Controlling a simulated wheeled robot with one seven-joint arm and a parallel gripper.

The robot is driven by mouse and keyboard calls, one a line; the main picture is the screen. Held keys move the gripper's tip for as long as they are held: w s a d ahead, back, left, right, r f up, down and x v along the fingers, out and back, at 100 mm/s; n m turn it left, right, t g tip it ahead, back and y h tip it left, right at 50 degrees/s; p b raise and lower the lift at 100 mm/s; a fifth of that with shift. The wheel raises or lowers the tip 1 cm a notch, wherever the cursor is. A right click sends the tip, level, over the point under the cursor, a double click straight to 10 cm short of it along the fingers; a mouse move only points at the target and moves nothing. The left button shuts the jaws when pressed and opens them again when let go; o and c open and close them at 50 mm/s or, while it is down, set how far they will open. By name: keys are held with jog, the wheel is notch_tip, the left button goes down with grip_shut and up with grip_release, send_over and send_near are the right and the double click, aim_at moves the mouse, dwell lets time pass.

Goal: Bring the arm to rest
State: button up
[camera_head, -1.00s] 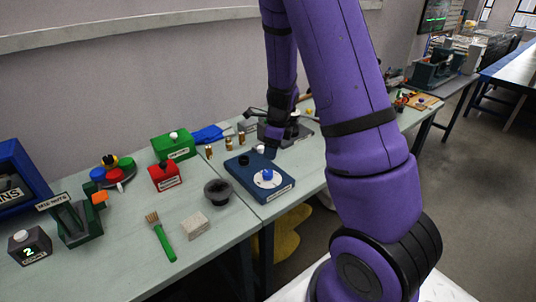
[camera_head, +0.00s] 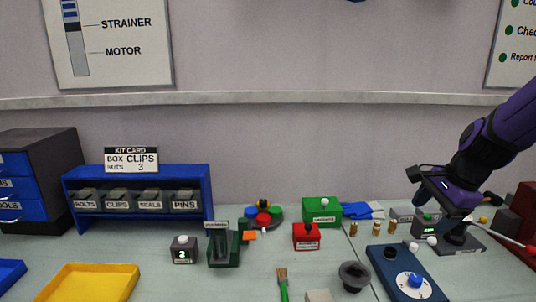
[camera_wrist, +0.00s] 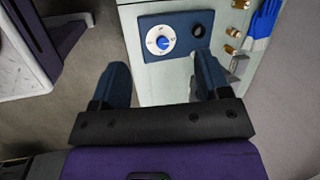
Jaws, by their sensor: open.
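My gripper (camera_wrist: 162,84) is open and empty in the wrist view, its two dark blue fingers spread wide. It hangs above the edge of the workbench, with a blue panel with a white dial and blue knob (camera_wrist: 172,38) beyond its fingertips. In the head view my purple arm comes in from the right edge, and my gripper (camera_head: 440,203) shows over the right part of the bench, above the dark device there. The dial panel (camera_head: 408,275) lies left of and nearer than it.
The bench (camera_head: 225,287) holds a green box (camera_head: 322,211), a red box (camera_head: 306,237), a dark cup (camera_head: 353,276), a brush (camera_head: 283,285) and brass pieces (camera_head: 377,228). A blue bin rack (camera_head: 140,177) and yellow tray (camera_head: 90,283) stand left. Blue gloves (camera_wrist: 263,22) lie near the panel.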

jog(key=s+a+r+n+t+h, duration=0.1)
jog(key=s+a+r+n, duration=0.1)
jog(key=s+r+n, duration=0.3)
jog(key=s+a+r+n+t+h, duration=0.1)
jog(key=s+a+r+n, duration=0.2)
jog(key=s+r+n, duration=0.3)
jog(key=shift+s+r+n+h, duration=0.3)
jog(key=shift+s+n, duration=2.1)
jog(key=shift+s, duration=1.4)
